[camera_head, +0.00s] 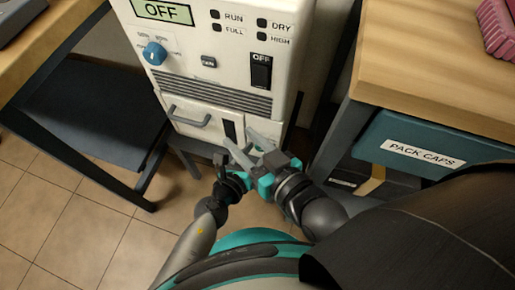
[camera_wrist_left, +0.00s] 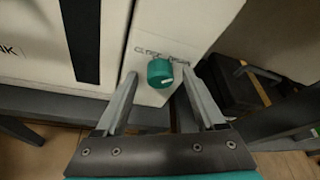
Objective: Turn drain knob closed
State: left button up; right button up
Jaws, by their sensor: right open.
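The teal drain knob (camera_wrist_left: 159,74) is on the white front panel, below a small label too blurred to read. In the left wrist view, the fingers of my left gripper (camera_wrist_left: 159,80) are spread apart, one on each side of the knob, with visible gaps. I cannot tell how deep the knob lies between them.
The machine carries an OFF display (camera_head: 160,11), a blue dial (camera_head: 154,53), a black switch (camera_head: 261,71) and a front handle (camera_head: 188,117). A wooden table (camera_head: 430,70) with a PACK CAPS bin (camera_head: 430,148) stands close on the right.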

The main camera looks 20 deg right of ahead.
pick_arm(q)
grip_shut()
dwell(0.3)
